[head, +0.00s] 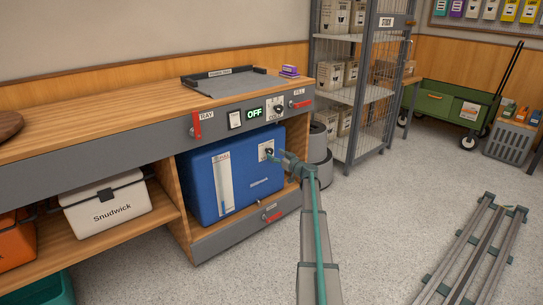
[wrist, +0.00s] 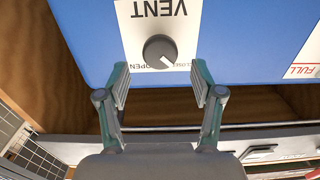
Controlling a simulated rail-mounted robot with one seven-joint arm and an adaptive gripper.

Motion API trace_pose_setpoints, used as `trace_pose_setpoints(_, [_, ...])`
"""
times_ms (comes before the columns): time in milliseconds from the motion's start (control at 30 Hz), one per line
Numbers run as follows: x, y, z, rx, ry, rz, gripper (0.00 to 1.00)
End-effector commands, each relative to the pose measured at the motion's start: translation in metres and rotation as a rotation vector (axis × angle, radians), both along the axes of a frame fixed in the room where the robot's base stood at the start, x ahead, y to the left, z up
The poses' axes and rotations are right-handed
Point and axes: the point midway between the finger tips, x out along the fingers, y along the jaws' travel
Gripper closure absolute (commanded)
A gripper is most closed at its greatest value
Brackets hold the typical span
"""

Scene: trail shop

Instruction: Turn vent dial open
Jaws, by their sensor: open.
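The vent dial (wrist: 160,52) is a round dark knob on a white VENT label (wrist: 183,19) on the front of a blue tank. The wrist view shows it upside down, with OPEN and CLOSED marks below the knob. A pale pointer line on the knob points toward the CLOSED side. My gripper (wrist: 159,93) is open, one finger to each side below the dial, apart from it. In the head view my gripper (head: 276,157) is at the right part of the blue tank (head: 215,180), in front of the label, partly covering the dial.
The tank sits in a counter bay under a panel with a red lever (head: 196,125), a switch and an OFF display (head: 254,113). A grey drawer (head: 245,228) lies below. A wire shelf rack (head: 365,90) stands right. A metal frame (head: 475,250) lies on the floor.

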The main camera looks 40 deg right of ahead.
Motion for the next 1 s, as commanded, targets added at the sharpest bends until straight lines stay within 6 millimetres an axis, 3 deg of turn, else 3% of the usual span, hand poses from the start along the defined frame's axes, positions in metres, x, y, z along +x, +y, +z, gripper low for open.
trace_pose_setpoints(33, [0.012,0.0,-0.003,-0.001,0.0,0.002,0.34])
trace_pose_setpoints(200, [0.031,0.0,-0.002,0.001,0.0,0.0,0.34])
trace_pose_setpoints(567, [0.037,0.002,0.0,0.001,0.0,0.0,0.34])
trace_pose_setpoints(900, [0.037,0.002,0.0,0.001,0.0,0.001,0.89])
trace_pose_setpoints(1000, [0.037,0.002,0.0,0.002,0.0,0.001,0.92])
